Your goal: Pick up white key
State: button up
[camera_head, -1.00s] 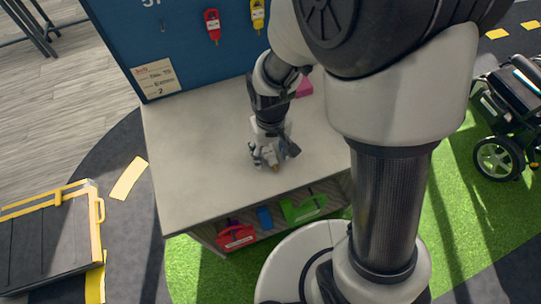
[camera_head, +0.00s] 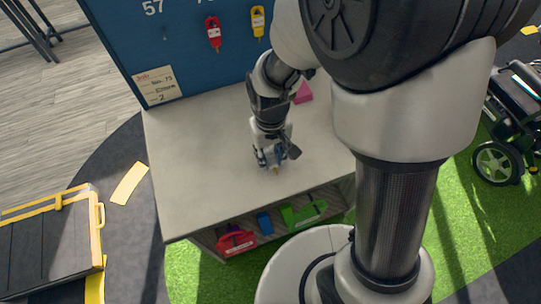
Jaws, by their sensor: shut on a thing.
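My gripper (camera_head: 272,163) points down just above the grey-white tabletop (camera_head: 200,170), near its front middle. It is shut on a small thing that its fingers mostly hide. A tiny yellowish tip (camera_head: 276,170) shows below the fingers. I cannot make out a white key body from this view. A red key (camera_head: 213,34) and a yellow key (camera_head: 258,22) hang on the blue board (camera_head: 180,60) behind the table, with an empty hook (camera_head: 164,33) to their left.
A pink block (camera_head: 303,92) lies at the back of the tabletop. Red (camera_head: 236,240), blue (camera_head: 265,222) and green (camera_head: 303,211) items sit in the shelf below. A note card (camera_head: 158,85) is on the board. The tabletop's left side is clear.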

notch_tip(320, 180, up, 18)
jog(key=p, duration=0.5)
jog(key=shift+p, duration=0.4)
jog(key=w+d+f+m, duration=0.3)
jog(key=w+d+f, duration=0.4)
jog(key=d+f, duration=0.4)
notch_tip(320, 180, up, 11)
jog(key=n, duration=0.3)
send_over(271, 160)
jog(key=shift+w, duration=0.2)
jog(key=shift+f, duration=0.1)
notch_tip(271, 160, down, 19)
jog(key=b, duration=0.6)
jog(key=shift+f, duration=0.2)
jog(key=shift+b, duration=0.3)
